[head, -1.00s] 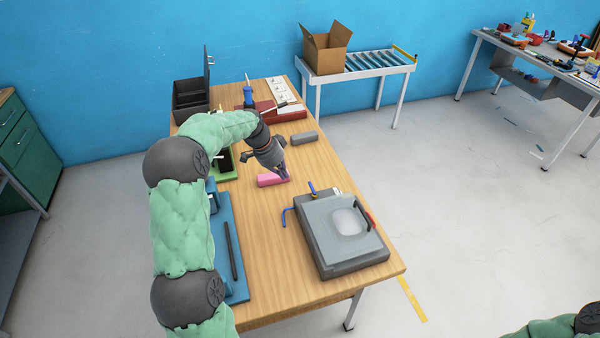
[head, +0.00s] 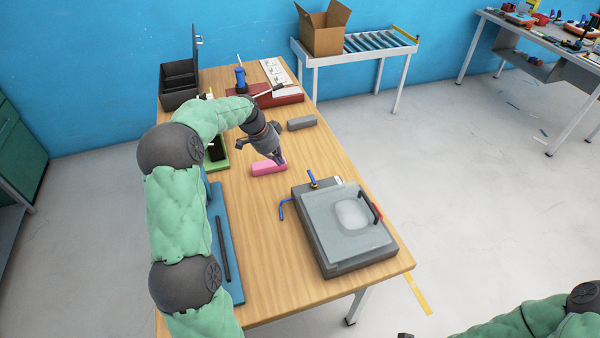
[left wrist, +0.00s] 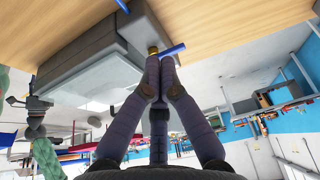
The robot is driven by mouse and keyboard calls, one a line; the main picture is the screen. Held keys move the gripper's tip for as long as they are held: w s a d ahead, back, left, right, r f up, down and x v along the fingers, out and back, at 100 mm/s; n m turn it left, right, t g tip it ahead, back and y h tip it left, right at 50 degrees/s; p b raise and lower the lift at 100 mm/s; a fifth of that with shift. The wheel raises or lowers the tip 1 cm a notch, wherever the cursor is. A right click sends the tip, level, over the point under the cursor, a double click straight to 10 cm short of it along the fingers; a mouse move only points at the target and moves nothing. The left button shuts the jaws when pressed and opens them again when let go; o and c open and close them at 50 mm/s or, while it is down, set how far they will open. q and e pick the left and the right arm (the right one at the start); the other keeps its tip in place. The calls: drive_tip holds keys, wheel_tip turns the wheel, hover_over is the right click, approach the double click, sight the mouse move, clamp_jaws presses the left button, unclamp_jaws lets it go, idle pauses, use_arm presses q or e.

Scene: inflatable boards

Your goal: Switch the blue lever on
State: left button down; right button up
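The grey box (head: 335,258) with a pale lid lies on the wooden table. One blue lever (head: 312,177) stands at its back edge, with a small yellow part at its base. A second bent blue part (head: 283,208) sticks out from its left side. Of my right gripper, at most a dark bit shows at the bottom edge.
A pink block (head: 268,168) and a grey block (head: 301,123) lie on the table. A blue tray (head: 226,270) and green holder (head: 217,165) are at left. A black open box (head: 180,84) and red base (head: 277,97) stand at the back. Table (head: 262,255) between tray and grey box is clear.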

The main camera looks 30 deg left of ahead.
sight(312, 179)
use_arm(q)
drive_tip(key=w+d+f+b, duration=0.2)
drive_tip(key=w+d+f, duration=0.3)
drive_tip(key=f, duration=0.4)
drive_tip(key=shift+w+f, duration=0.15)
drive_tip(key=shift+w, duration=0.25)
use_arm(e)
wheel_tip(312, 179, down, 2)
drive_tip(key=shift+f, duration=0.25)
use_arm(q)
drive_tip(key=shift+b, duration=0.4)
use_arm(e)
drive_tip(key=shift+d+f, duration=0.1)
drive_tip(key=shift+f, duration=0.05)
